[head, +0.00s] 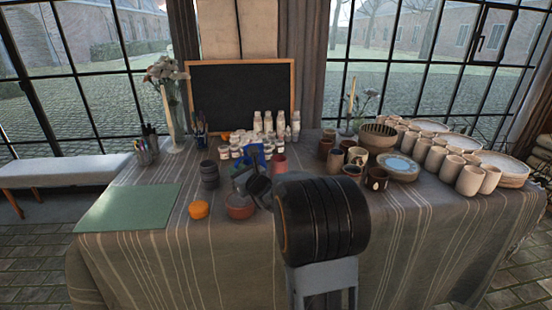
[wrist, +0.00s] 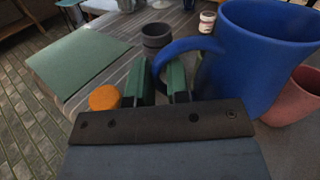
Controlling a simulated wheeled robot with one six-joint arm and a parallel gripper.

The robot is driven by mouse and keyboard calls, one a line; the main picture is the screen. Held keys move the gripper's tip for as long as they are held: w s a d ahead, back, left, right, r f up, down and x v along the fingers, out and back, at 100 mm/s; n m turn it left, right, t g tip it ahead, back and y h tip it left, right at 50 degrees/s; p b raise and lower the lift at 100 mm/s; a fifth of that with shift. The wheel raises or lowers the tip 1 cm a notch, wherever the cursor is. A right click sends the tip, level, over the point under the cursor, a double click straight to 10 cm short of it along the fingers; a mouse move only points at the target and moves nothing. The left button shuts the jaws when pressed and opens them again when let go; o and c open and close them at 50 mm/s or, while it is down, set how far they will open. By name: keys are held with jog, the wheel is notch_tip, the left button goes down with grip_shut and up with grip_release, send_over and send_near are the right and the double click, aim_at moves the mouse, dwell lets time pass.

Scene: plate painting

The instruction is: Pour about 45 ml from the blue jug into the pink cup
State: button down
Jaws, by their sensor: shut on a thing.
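The blue jug (wrist: 262,65) fills the upper right of the wrist view. Its handle passes between the green fingers of my gripper (wrist: 163,82), which is shut on it. In the head view the blue jug (head: 256,154) is partly hidden behind my gripper (head: 247,172) and arm. The pink cup (wrist: 300,97) is close beside the jug, partly hidden by it in the wrist view. In the head view the pink cup (head: 279,164) stands just right of the jug. The contents of both are hidden, and I cannot tell if the jug touches the table.
A dark grey cup (head: 209,174), an orange pot (head: 199,210) and a terracotta bowl (head: 240,206) stand to the left. A green mat (head: 128,207) lies at the left end. Several paint jars and white bottles (head: 268,122) stand behind; brown cups (head: 334,160) are right.

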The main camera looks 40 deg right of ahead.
aim_at(240, 160)
jog(key=shift+d+r, duration=0.1)
jog(key=shift+r, duration=0.05)
